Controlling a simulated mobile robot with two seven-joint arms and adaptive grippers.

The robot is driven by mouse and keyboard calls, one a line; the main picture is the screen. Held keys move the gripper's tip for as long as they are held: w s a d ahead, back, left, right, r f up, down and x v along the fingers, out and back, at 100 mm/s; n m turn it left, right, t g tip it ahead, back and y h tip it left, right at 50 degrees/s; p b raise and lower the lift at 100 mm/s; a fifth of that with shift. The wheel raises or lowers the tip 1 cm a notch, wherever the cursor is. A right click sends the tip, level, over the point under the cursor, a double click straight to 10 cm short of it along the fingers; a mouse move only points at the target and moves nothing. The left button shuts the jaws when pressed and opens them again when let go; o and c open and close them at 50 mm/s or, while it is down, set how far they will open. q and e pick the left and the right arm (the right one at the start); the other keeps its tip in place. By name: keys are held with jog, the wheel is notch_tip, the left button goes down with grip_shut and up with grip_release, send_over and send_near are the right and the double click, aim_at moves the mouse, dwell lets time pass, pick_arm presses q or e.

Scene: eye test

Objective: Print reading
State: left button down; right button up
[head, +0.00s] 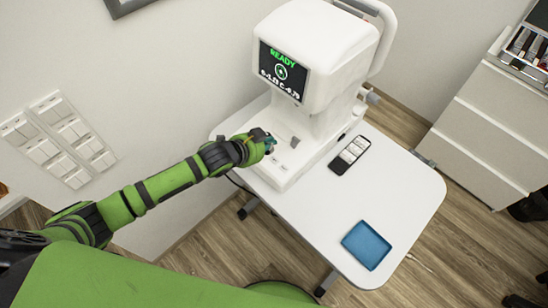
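A white eye-test machine (313,65) stands on a small white table (399,190). Its dark screen (283,72) shows "READY" in green, a round green mark and a line of white characters that is hard to read. A small dark grey part (294,142) sits on top of the machine's white base (282,172). My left gripper (270,142) is at the left side of that base, close to its top; I cannot tell if it touches. Its fingers are too small and partly hidden to read. I see no printed paper. My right gripper is not in view.
A dark phone-like device (349,155) with a light screen lies on the table right of the machine. A blue tray (366,246) lies near the front edge. White drawers (490,126) stand at the right. Switch panels (58,139) are on the left wall.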

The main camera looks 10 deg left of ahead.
pick_arm(q)
jog(key=shift+f, duration=0.1)
jog(key=b, duration=0.8)
send_over(274, 160)
jog(key=s, duration=0.1)
jog(key=f, duration=0.7)
jog(key=shift+s+a+f, duration=0.2)
jog(key=shift+a, duration=0.05)
jog(key=shift+w+f, duration=0.1)
jog(key=shift+f, duration=0.45)
jog(key=shift+f, duration=0.15)
jog(key=shift+f+b, duration=0.3)
jog(key=shift+b, duration=0.1)
